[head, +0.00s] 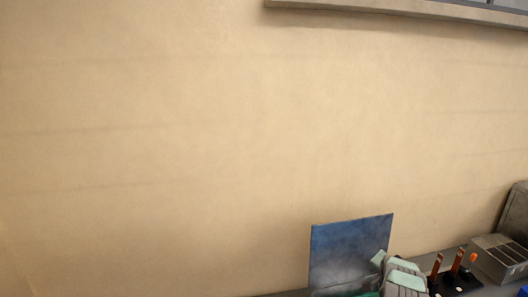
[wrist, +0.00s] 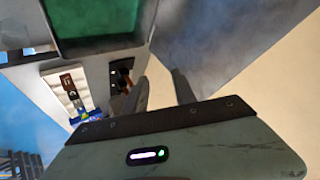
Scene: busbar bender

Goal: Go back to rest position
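My gripper (wrist: 160,88) shows in the wrist view with its two dark grey fingers apart. The beige wall shows through the gap between them, and nothing is held there. In the head view, pale green and grey parts of my arm are at the bottom, right of the middle. My fingers cannot be made out there.
In the wrist view, a grey machine housing (wrist: 112,55) with a green panel (wrist: 95,18) is beyond the fingers.

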